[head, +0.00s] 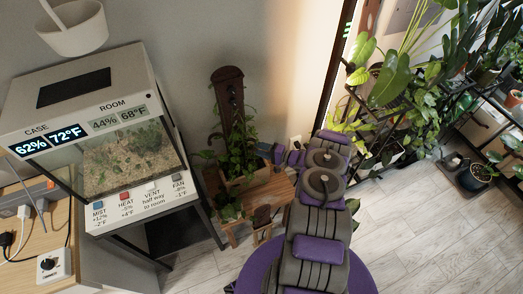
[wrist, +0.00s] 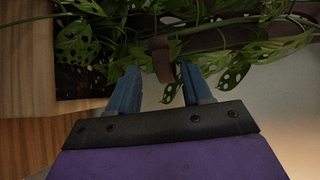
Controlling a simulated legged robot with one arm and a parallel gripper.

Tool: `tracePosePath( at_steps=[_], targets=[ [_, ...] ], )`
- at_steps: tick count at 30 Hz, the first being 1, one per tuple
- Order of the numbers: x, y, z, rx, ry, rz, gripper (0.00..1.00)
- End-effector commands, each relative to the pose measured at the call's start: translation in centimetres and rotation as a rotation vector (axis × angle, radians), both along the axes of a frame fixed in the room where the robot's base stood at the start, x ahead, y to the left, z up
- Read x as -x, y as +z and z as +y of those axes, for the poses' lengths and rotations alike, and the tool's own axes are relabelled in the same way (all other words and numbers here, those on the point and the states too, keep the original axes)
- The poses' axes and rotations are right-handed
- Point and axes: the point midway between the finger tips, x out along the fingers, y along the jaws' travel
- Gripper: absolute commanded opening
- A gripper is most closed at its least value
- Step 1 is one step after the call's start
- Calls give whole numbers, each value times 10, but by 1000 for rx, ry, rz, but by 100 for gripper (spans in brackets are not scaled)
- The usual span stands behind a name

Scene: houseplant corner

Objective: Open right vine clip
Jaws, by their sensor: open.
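A vine plant (head: 238,140) climbs a dark brown upright board (head: 228,84) in a wooden planter on a small wooden stand. My gripper (head: 266,150) is at the right side of the vine. In the wrist view its two blue fingers (wrist: 160,78) are apart, with nothing held between them. A brown curved strap-like piece (wrist: 161,60) sits just beyond and between the fingertips, among green stems and holed leaves (wrist: 76,44). It may be the right vine clip, but I cannot tell for sure. Leaves partly hide it.
A glass terrarium case (head: 130,155) stands left of the plant stand (head: 268,192). A shelf of potted plants (head: 400,110) is at the right. A white hanging pot (head: 75,30) is at upper left. The floor (head: 440,225) at lower right is clear.

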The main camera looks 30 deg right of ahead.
Motion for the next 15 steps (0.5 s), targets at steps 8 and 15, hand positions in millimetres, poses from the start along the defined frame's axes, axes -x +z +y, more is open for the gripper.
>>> tracePosePath(
  at_steps=[8,15],
  targets=[
    [20,5,-16,0,-6,-2,49],
    [64,11,-45,3,-5,1,49]
  ],
)
